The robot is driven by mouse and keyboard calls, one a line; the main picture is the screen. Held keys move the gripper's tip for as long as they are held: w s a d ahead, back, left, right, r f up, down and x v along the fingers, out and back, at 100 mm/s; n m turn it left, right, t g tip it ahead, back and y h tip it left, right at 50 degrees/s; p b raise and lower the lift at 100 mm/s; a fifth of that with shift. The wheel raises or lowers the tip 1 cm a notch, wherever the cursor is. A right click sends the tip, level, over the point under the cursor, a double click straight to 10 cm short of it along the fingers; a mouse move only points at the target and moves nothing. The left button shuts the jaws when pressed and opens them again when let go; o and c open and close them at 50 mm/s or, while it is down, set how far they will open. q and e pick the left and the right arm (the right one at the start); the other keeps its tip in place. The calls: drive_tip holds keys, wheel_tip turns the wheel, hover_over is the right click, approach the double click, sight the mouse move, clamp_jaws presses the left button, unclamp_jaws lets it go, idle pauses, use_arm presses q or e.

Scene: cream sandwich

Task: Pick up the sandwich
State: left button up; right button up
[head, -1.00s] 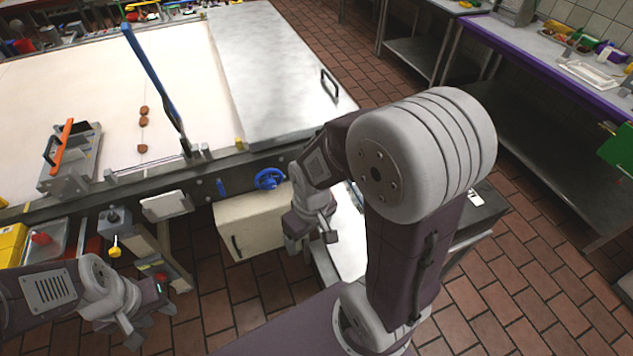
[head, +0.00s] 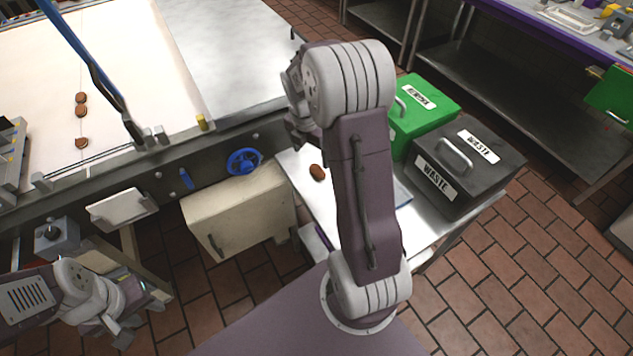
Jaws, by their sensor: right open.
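Small brown sandwiches lie on the cream conveyor surface at the left: two touching each other (head: 81,103) and one a little nearer (head: 82,143). Another brown sandwich (head: 317,173) lies on the white tabletop, just left of my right arm. My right gripper (head: 299,135) is raised above the far left part of that tabletop, with nothing seen in it. It is open and partly hidden by its own arm. My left gripper (head: 125,335) is low at the bottom left, away from the sandwiches. Its fingers are too unclear to judge.
A green bin (head: 428,105) and a dark waste bin (head: 470,165) stand on the right of the white table (head: 293,165). The conveyor's metal edge, a blue handwheel (head: 244,161) and a beige box (head: 240,212) lie left of it.

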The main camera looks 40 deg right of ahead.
sight(317, 171)
drive_tip(key=shift+n, duration=0.4)
drive_tip(key=f, duration=0.1)
drive_tip(key=d+f, duration=0.1)
drive_tip(key=f, duration=0.2)
drive_tip(key=shift+w+d+f, duration=0.2)
drive_tip(key=shift+d+f, duration=0.1)
drive_tip(key=shift+d, duration=0.05)
drive_tip(key=f, duration=0.2)
drive_tip(key=f+b, duration=0.1)
drive_tip(key=f, duration=0.1)
drive_tip(key=shift+w+d, duration=0.15)
drive_tip(key=shift+d, duration=0.15)
drive_tip(key=shift+w+d+f, duration=0.15)
drive_tip(key=shift+f, duration=0.35)
drive_tip(key=shift+r, duration=0.1)
drive_tip(key=shift+c, duration=0.7)
drive_tip(key=c, duration=1.3)
use_arm(q)
drive_tip(key=shift+s+f, duration=0.1)
drive_tip(key=shift+f, duration=0.85)
use_arm(e)
drive_tip(key=shift+o, duration=0.2)
drive_tip(key=shift+r, duration=0.15)
